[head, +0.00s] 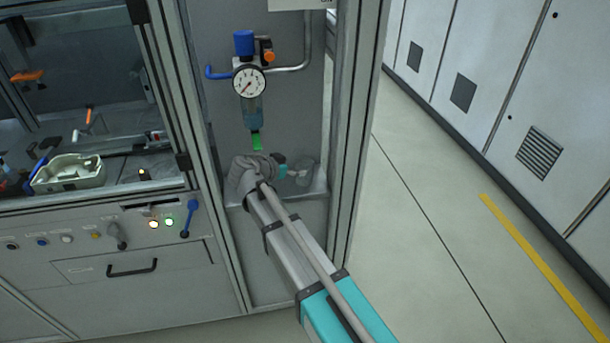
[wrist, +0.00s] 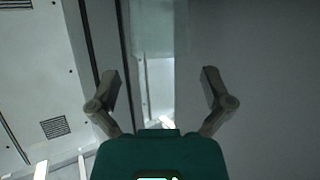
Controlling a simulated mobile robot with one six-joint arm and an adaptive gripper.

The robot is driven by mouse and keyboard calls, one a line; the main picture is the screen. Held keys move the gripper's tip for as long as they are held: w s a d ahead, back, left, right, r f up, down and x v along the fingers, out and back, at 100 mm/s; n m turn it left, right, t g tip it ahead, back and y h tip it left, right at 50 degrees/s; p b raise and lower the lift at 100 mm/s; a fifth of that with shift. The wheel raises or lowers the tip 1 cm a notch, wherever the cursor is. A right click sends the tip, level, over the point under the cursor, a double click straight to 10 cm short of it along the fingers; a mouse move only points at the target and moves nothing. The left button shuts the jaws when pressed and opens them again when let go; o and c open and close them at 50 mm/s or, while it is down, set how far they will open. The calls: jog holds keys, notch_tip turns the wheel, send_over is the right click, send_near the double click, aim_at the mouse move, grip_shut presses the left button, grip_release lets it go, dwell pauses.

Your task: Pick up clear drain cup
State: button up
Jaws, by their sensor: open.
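The clear drain cup (head: 304,173) shows in the head view as a faint see-through shape on a small ledge below the air regulator. My gripper (head: 291,172) is just left of it and partly overlaps it in that view, so I cannot tell whether they touch. In the wrist view my gripper (wrist: 162,88) is open, its two fingers wide apart with nothing between them. A pale translucent shape (wrist: 160,27), which may be the cup, lies beyond the fingertips at the top centre.
The regulator with its round gauge (head: 249,82) and green-tipped bowl (head: 256,140) hangs above my gripper. A frame post (head: 354,130) stands close on the right. A workstation with a pale tray (head: 68,174) is at left. The floor at right is clear.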

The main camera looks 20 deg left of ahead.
aim_at(310, 163)
jog(key=shift+b+x, duration=1)
jog(key=shift+x, duration=1.6)
jog(key=shift+w+r, duration=0.1)
jog(key=shift+r, duration=0.05)
jog(key=c, duration=0.7)
